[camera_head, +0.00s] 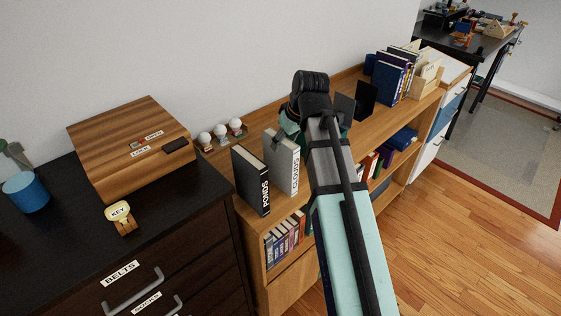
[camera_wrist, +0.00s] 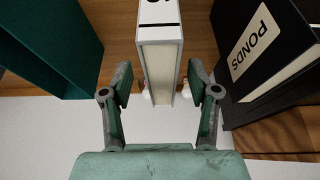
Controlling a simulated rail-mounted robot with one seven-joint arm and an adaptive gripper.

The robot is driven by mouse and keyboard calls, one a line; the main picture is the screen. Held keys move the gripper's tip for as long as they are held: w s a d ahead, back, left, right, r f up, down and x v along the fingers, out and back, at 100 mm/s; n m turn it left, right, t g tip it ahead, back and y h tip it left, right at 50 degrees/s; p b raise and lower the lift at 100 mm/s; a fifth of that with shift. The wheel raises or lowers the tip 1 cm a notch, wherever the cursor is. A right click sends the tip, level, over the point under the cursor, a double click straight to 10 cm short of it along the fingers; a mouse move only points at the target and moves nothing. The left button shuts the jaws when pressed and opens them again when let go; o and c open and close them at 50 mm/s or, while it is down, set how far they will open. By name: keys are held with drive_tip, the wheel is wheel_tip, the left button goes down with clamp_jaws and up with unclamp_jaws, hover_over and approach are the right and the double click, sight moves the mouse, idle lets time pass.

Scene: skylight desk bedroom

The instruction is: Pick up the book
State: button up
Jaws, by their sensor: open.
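A white book (camera_head: 281,163) stands upright on the wooden shelf top; its spine lettering seems to read CLOUDS. In the wrist view the white book (camera_wrist: 159,62) stands between the two fingers of my open gripper (camera_wrist: 159,82), with a visible gap on each side. A black book labelled PONDS (camera_head: 251,181) stands to its left in the head view, and this black book (camera_wrist: 265,62) is at the right in the wrist view. A dark teal book or panel (camera_wrist: 52,45) is at the left there. In the head view my arm partly hides my gripper (camera_head: 288,128).
Three white bulb-like objects (camera_head: 220,132) sit in a row behind the books. More books (camera_head: 392,78) stand farther along the shelf top (camera_head: 340,133). A dark dresser (camera_head: 75,225) at the left carries a wooden box (camera_head: 125,150), a key tag (camera_head: 119,212) and a blue cup (camera_head: 27,193).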

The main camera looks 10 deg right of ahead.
sight(281, 163)
drive_tip(key=shift+w+p+x, duration=0.2)
drive_tip(key=shift+p+x, duration=0.8)
drive_tip(key=shift+x, duration=1.75)
drive_tip(key=shift+a+f, duration=0.15)
drive_tip(key=shift+a, duration=0.05)
clamp_jaws()
